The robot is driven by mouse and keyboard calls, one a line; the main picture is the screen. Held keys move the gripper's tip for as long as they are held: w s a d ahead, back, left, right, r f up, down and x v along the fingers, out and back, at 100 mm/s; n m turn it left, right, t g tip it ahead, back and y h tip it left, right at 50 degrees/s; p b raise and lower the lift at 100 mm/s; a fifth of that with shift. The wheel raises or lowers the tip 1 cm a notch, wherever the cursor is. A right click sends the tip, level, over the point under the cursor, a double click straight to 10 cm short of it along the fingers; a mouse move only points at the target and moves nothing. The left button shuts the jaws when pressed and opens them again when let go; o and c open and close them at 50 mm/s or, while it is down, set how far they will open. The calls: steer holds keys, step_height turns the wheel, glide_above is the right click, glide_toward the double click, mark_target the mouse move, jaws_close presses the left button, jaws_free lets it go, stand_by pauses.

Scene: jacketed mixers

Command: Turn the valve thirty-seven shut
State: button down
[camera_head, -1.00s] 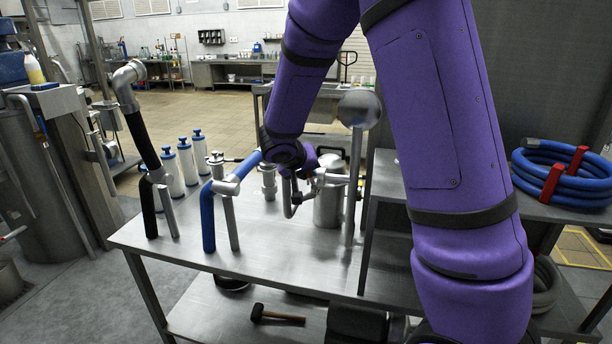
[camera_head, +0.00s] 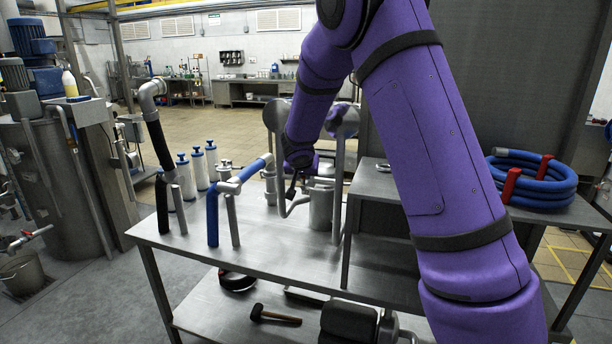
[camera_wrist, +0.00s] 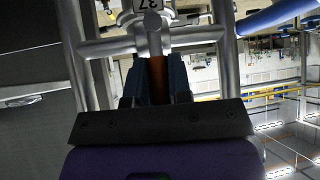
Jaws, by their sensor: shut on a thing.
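The valve (camera_wrist: 152,22) with a tag reading "37" (camera_wrist: 146,4) shows at the top of the wrist view, on bright metal piping. A narrow orange-brown handle (camera_wrist: 157,68) runs from it toward my palm. My gripper (camera_wrist: 155,80) has a dark finger on each side of this handle and is shut on it. In the head view my gripper (camera_head: 296,180) is at the pipework over the bench, small and partly hidden by my arm. The valve's body and handle angle cannot be made out there.
Beside the valve on the steel bench (camera_head: 270,250) are a blue-sleeved pipe (camera_head: 212,218), a black-sleeved pipe (camera_head: 161,203) and several white bottles with blue tops. Upright metal posts flank my gripper. A blue hose coil (camera_head: 530,178) lies at right. The bench's front is clear.

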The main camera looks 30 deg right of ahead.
steer(key=c, duration=1.1)
jaws_free()
steer(key=shift+o, duration=0.2)
steer(key=v, duration=1)
steer(key=shift+s+r, duration=0.25)
steer(key=shift+r, duration=0.05)
steer(key=s+d+r+n+g+y, duration=0.1)
steer(key=s+r, duration=0.4)
steer(key=s, duration=0.5)
steer(key=s+r+n+g, duration=0.1)
steer(key=s+r, duration=0.3)
steer(key=s, duration=0.6)
steer(key=s+a+n+y, duration=0.2)
steer(key=s, duration=0.7)
steer(key=s+a+n+y, duration=0.2)
steer(key=s+a, duration=0.1)
steer(key=s, duration=0.7)
steer(key=shift+a+n, duration=0.35)
steer(key=shift+n, duration=0.05)
